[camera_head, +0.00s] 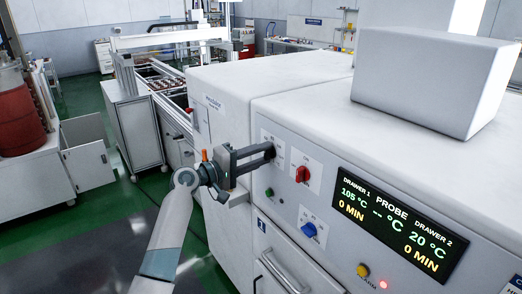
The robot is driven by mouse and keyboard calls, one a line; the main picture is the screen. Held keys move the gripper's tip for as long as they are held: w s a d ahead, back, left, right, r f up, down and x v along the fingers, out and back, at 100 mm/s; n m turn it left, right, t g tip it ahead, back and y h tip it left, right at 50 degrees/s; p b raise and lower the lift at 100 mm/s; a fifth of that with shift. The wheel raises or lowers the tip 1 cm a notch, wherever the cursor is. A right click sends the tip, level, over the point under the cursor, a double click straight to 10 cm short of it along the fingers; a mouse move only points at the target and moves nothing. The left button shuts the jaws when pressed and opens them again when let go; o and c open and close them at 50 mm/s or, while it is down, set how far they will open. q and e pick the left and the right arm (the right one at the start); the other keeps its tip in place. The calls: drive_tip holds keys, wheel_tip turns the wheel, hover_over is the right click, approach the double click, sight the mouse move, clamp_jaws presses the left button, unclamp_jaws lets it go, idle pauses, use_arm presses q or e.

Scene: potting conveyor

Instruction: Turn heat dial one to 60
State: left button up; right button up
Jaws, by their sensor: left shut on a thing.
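My left gripper (268,153) reaches the white oven's front panel from the left and is shut on a dial at the upper left label plate (280,147). The jaws hide nearly all of this dial, so its colour and pointer setting cannot be read. The display (397,226) reads 105 °C and 0 MIN for drawer 1, -- °C for the probe, and 20 °C and 0 MIN for drawer 2. My right gripper is out of view.
A red dial (303,174) sits just right of the jaws. A blue dial (309,230) and a small green button (269,192) are below. A drawer handle (282,272) juts out lower down. A grey box (435,80) stands on top of the oven.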

use_arm(q)
drive_tip(key=shift+f+n+p, duration=0.15)
drive_tip(key=shift+n+p, duration=2.4)
drive_tip(key=shift+n, duration=2.55)
drive_tip(key=o, duration=1.1)
